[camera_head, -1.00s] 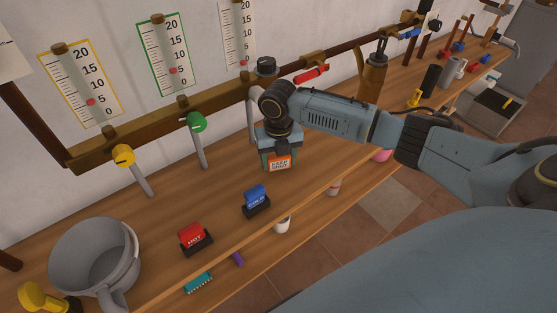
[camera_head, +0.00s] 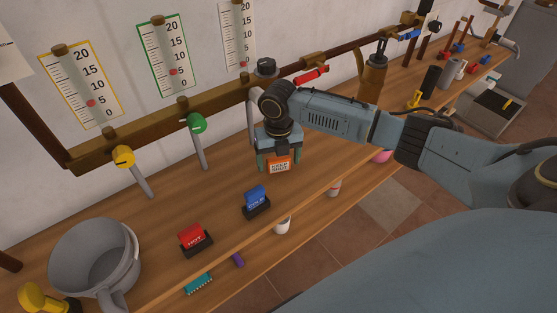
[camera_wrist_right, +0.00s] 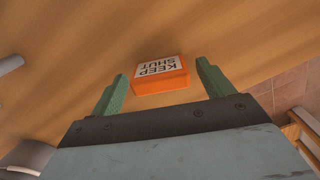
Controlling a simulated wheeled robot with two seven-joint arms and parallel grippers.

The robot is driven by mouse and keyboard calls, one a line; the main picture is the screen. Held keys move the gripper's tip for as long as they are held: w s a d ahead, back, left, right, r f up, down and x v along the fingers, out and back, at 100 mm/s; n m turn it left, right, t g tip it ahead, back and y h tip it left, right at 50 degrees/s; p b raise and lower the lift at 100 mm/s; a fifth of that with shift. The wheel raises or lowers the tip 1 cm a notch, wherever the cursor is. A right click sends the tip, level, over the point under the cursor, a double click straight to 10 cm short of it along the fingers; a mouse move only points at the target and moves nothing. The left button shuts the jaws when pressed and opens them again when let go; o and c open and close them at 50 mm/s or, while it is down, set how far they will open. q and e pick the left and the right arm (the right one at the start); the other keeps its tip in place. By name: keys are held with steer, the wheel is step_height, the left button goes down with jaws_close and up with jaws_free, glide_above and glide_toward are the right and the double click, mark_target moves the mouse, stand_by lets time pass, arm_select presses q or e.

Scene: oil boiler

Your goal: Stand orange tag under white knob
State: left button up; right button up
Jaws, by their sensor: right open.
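The orange tag (camera_head: 279,165) has a white face reading "KEEP SHUT". It is upright at the wooden counter, just below my right gripper (camera_head: 279,161). In the right wrist view the tag (camera_wrist_right: 160,76) is between the two green fingers (camera_wrist_right: 162,88), with a gap on each side. The right gripper is open and points down around the tag. I cannot make out a white knob; my right wrist covers the pipe area behind the tag, where a pale pipe (camera_head: 252,120) shows beside it. My left gripper is out of view.
A blue "COLD" tag (camera_head: 256,197) and red "HOT" tag (camera_head: 192,236) stand left of the gripper. Yellow (camera_head: 123,157) and green (camera_head: 196,122) knobs are on the wall pipe. A grey pot (camera_head: 68,249) stands at the counter's left.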

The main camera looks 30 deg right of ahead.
mark_target(278, 159)
step_height(278, 159, up, 12)
steer(key=p, duration=0.1)
steer(key=shift+f+p, duration=0.25)
steer(key=shift+p, duration=0.05)
steer(key=shift+s+f, duration=0.1)
